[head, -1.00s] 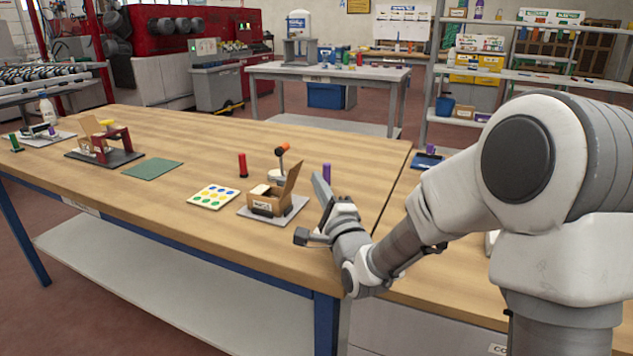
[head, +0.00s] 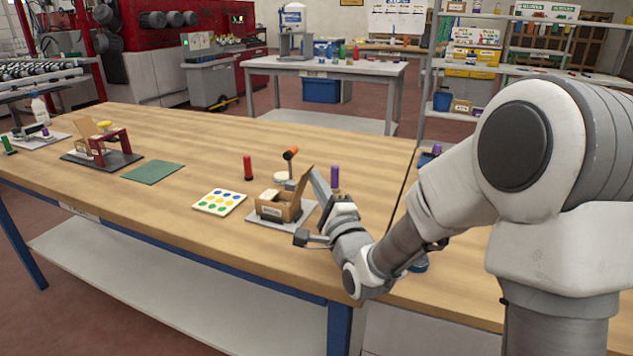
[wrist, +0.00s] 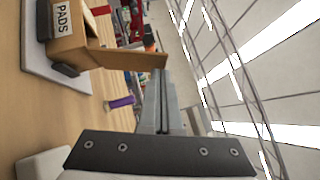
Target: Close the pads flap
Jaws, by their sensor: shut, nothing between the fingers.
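The pads box (head: 273,209) is a small open cardboard box on a light grey board (head: 258,224) on the wooden table. Its flap (head: 302,186) stands up and leans outward on the right side, toward my gripper. In the wrist view the box (wrist: 66,30), marked PADS, is at upper left, and its flap (wrist: 134,59) reaches right toward my fingers. My gripper (head: 314,174) is shut and empty, just right of the flap. In the wrist view the gripper (wrist: 166,80) has its fingertips at the flap's edge; I cannot tell whether they touch.
A white card with coloured dots (head: 218,202) lies left of the box. A red cylinder (head: 248,167), an orange-topped tool (head: 290,155) and a purple cylinder (head: 335,177) stand behind it. A green mat (head: 152,172) lies farther left. The table's front middle is clear.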

